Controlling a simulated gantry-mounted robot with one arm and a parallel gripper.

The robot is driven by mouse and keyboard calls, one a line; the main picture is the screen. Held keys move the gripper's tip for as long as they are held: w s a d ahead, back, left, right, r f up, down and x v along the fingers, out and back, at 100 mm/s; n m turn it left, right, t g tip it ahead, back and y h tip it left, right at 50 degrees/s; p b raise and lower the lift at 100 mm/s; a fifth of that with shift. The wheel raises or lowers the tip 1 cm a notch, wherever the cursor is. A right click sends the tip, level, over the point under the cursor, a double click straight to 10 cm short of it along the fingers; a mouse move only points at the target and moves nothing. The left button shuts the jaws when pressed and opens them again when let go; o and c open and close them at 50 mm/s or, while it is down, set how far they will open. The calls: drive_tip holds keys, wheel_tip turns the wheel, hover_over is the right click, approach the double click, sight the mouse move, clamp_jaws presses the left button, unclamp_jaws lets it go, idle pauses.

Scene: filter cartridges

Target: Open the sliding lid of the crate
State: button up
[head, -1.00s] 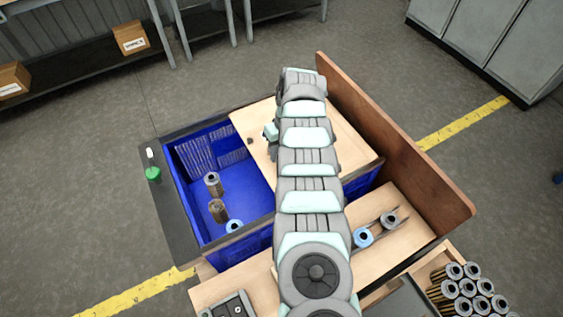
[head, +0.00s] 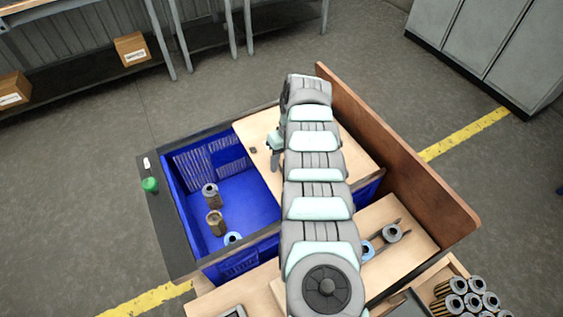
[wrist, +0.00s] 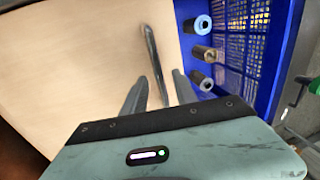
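The blue crate (head: 239,263) is partly uncovered on its left side. Its pale wooden lid (head: 258,129) covers the right part, up to a brown upright board. In the wrist view the lid (wrist: 60,70) fills the left and the crate's inside wall (wrist: 287,45) shows at right. A dark bar handle (wrist: 152,55) stands on the lid. My gripper (wrist: 162,88) has its fingers apart, one on each side of the handle's near end, with gaps showing. In the head view my gripper (head: 275,152) is over the lid, mostly hidden by my arm.
Several cartridges, including a grey one (head: 210,196) and a brown one (head: 215,223), stand in the crate's open part. The brown board (head: 400,155) rises along the right. More cartridges (head: 465,297) lie at bottom right. A green knob (head: 149,185) is on the left ledge.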

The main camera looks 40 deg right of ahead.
drive_tip(key=shift+r, duration=0.1)
wheel_tip(320, 180, up, 10)
drive_tip(key=d+p, duration=0.2)
drive_tip(key=p, duration=0.1)
drive_tip(key=shift+s+r, duration=0.2)
drive_tip(key=shift+s, duration=0.05)
drive_tip(key=shift+w, duration=0.1)
idle(0.4)
